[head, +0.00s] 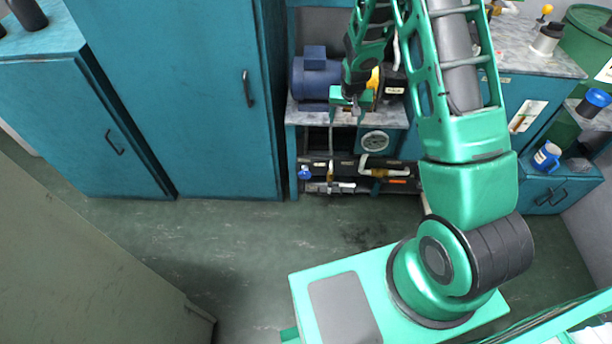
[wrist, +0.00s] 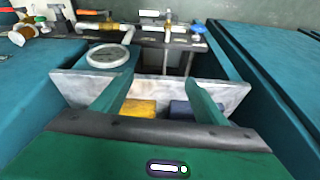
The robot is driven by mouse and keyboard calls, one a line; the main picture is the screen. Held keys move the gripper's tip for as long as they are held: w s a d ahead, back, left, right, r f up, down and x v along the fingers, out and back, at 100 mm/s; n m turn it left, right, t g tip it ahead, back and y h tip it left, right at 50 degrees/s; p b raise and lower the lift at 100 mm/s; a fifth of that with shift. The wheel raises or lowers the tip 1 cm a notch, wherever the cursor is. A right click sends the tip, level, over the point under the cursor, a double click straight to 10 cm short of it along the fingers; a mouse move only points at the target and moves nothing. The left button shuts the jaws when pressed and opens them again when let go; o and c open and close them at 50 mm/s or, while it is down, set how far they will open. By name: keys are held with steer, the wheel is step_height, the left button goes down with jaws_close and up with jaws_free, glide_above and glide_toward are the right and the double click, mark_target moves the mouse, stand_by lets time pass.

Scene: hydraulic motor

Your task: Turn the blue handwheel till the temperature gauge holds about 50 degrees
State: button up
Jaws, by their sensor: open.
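The small blue handwheel (head: 304,172) is at the left end of the low pipework in the head view. In the wrist view the blue handwheel (wrist: 197,29) is at the top, right of centre. My gripper (head: 347,112) is open over the motor bench, above and apart from the handwheel. Its two green fingers (wrist: 158,80) are spread with nothing held between them.
A blue motor (head: 315,78) with a yellow part sits on the bench beside my gripper. Dark pipes (head: 335,166) run low below the bench front. A tall teal cabinet (head: 190,90) stands close on the left. The floor (head: 250,235) before the pipework is clear.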

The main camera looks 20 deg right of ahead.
steer(key=w+a+f, duration=0.2)
steer(key=a+f, duration=0.1)
steer(key=f, duration=0.3)
steer(key=w+a+f, duration=0.1)
steer(key=a+f, duration=0.1)
steer(key=f, duration=0.5)
steer(key=t+y, duration=0.2)
glide_toward(306, 174)
steer(key=x, duration=1)
steer(key=shift+w+a+f, duration=0.1)
steer(key=c, duration=1)
steer(key=shift+d, duration=0.25)
steer(key=shift+c, duration=0.2)
steer(key=shift+a, duration=0.15)
